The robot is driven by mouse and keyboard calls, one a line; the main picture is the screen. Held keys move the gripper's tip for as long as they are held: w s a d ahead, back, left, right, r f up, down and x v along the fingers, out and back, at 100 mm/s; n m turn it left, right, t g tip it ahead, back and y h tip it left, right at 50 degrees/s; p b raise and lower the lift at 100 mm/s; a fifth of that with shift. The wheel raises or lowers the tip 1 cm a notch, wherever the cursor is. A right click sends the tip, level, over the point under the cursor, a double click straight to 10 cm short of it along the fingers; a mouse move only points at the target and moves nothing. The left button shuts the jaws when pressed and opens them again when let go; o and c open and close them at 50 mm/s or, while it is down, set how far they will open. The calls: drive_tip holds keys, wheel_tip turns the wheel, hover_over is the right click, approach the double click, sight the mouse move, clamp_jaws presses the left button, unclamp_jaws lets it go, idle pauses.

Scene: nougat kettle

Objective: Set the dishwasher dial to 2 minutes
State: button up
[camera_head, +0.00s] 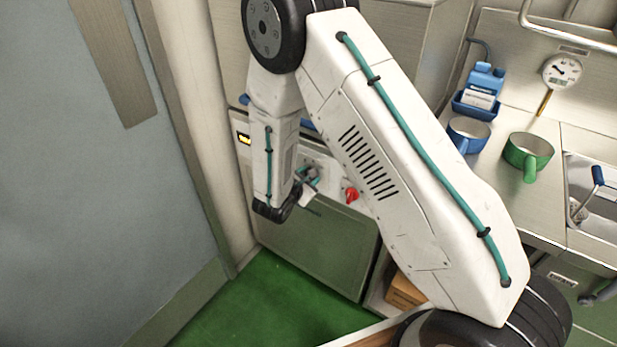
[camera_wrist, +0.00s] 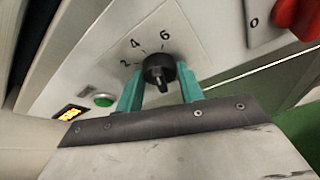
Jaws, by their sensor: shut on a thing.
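The dishwasher (camera_head: 318,248) stands low behind my arm, with a light control panel along its top. In the wrist view its black dial (camera_wrist: 158,69) sits on the panel, with the marks 2, 4 and 6 printed around it. My gripper (camera_wrist: 159,75) has its two teal fingers on either side of the dial and is shut on it. The dial's knob part points toward the bottom of the picture; its exact setting is hard to read. In the head view my gripper (camera_head: 313,177) is at the panel, and the dial is mostly hidden.
A red knob (camera_head: 351,194) is to the right of the dial. A green button (camera_wrist: 103,99) and a lit yellow display (camera_wrist: 70,113) are to the left. A green mug (camera_head: 528,152), a blue mug (camera_head: 468,134) and a sink (camera_head: 592,200) are on the right.

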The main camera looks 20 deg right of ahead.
drive_tip(key=n+g, duration=0.1)
drive_tip(key=n+g+h, duration=0.1)
drive_tip(key=n, duration=0.1)
drive_tip(key=n+g, duration=0.1)
drive_tip(key=n, duration=0.1)
drive_tip(key=shift+w+a+r+h, duration=0.1)
drive_tip(key=shift+w+a+h, duration=0.1)
drive_tip(key=shift+w+h, duration=0.15)
drive_tip(key=n+g+h, duration=0.1)
drive_tip(key=n, duration=0.1)
drive_tip(key=n+g+h, duration=0.1)
drive_tip(key=n, duration=0.1)
drive_tip(key=shift+w+a+h, duration=0.1)
drive_tip(key=shift+w+h, duration=0.05)
drive_tip(key=shift+h, duration=0.1)
drive_tip(key=shift+n, duration=0.4)
drive_tip(key=o, duration=1)
drive_tip(key=shift+c, duration=0.2)
drive_tip(key=v, duration=0.7)
drive_tip(key=shift+a, duration=0.4)
